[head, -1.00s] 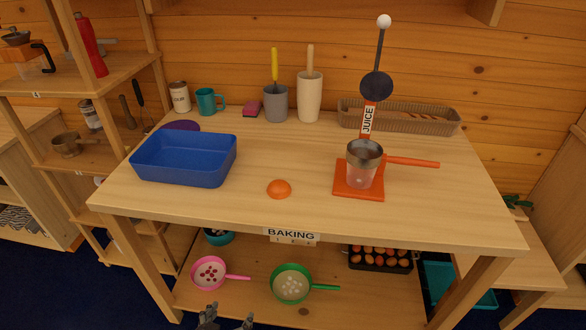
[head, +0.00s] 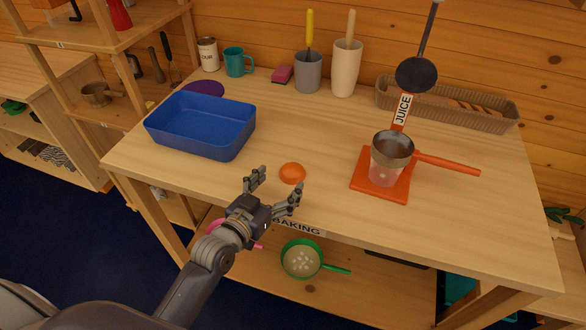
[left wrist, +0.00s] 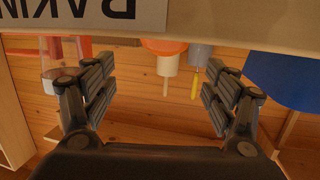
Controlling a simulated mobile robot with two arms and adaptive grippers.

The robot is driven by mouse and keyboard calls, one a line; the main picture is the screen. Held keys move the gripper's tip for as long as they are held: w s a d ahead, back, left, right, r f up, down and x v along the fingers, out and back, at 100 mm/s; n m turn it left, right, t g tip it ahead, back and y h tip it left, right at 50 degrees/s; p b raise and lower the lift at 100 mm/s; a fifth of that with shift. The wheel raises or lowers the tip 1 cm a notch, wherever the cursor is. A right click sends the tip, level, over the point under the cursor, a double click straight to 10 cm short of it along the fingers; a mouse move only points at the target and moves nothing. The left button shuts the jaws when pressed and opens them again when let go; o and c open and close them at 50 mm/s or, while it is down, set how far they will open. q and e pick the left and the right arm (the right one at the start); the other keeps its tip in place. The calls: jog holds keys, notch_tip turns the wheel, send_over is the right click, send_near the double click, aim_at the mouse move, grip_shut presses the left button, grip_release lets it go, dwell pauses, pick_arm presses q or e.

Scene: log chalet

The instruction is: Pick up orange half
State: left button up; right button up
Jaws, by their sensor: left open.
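The orange half (head: 292,173) lies dome up on the wooden table (head: 330,210), near its front edge. My left gripper (head: 275,186) is open and empty at the table's front edge, its two fingers spread toward the orange half, which lies just beyond them and apart from them. In the left wrist view, which is upside down, the orange half (left wrist: 165,46) shows between the open fingers (left wrist: 160,72), partly cut off by the table edge. My right gripper is not in view.
A blue bin (head: 205,135) stands left of the orange half. The BAKING label (head: 298,228) is on the front edge. Mugs and utensil pots line the back.

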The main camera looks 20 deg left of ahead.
aim_at(288, 172)
pick_arm(q)
jog(key=shift+a+f+p+x, duration=0.1)
jog(key=shift+p+x, duration=0.05)
jog(key=shift+x, duration=0.95)
jog(key=shift+a+f+p+x, duration=0.1)
jog(key=shift+f+p+x, duration=0.05)
jog(key=shift+x, duration=0.95)
jog(key=shift+a+f+p+x, duration=0.1)
jog(key=shift+p+x, duration=0.05)
jog(key=shift+x, duration=0.95)
jog(key=shift+s, duration=0.1)
jog(key=shift+c, duration=0.6)
jog(key=c, duration=1)
